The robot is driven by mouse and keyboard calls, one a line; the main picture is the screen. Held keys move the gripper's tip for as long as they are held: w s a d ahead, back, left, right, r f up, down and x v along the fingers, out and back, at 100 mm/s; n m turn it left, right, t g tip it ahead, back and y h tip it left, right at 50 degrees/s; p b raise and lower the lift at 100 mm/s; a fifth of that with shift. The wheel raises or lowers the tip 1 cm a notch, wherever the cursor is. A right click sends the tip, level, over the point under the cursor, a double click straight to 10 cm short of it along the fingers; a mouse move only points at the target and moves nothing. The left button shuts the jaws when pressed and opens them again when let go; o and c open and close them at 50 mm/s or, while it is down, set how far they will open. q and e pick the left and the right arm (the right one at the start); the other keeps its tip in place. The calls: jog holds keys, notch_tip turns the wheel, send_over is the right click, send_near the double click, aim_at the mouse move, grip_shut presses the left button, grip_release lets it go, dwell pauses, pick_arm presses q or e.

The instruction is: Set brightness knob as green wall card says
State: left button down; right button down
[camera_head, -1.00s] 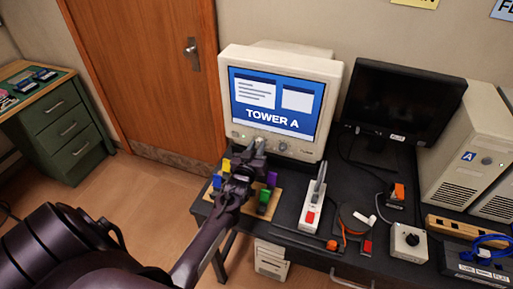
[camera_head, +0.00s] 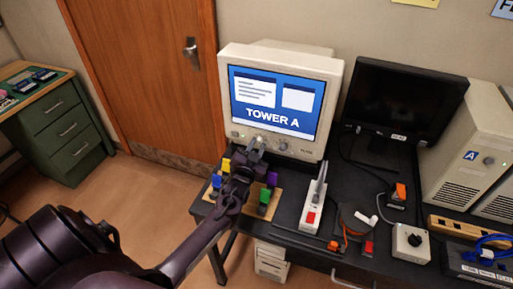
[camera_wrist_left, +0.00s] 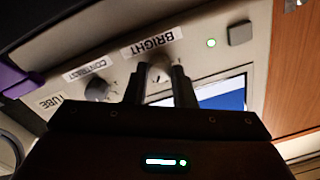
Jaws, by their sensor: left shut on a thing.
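The beige CRT monitor (camera_head: 333,95) shows "TOWER A" on a blue screen. Its front strip carries knobs along the lower edge. In the left wrist view the brightness knob (camera_wrist_left: 160,73) sits by the "BRIGHT" label (camera_wrist_left: 153,43), which appears upside down. My left gripper (camera_head: 257,150) reaches the strip below the screen; in the wrist view its two fingers (camera_wrist_left: 159,83) are closed on the brightness knob, one on each side. The fingers partly cover the knob, so its setting is hard to read. No green wall card shows. My right gripper is out of view.
The contrast knob (camera_wrist_left: 97,89) is close beside. A power strip (camera_head: 313,205), a dark flat monitor (camera_head: 405,98) and a small dial box (camera_head: 410,243) stand to the right.

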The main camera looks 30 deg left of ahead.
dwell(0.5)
pick_arm(q)
jog(key=c, duration=1.2)
grip_release()
jog(key=shift+s, duration=0.1)
jog(key=b+v, duration=0.1)
jog(key=v, duration=0.6)
jog(key=shift+s, duration=0.3)
jog(key=shift+d, duration=0.15)
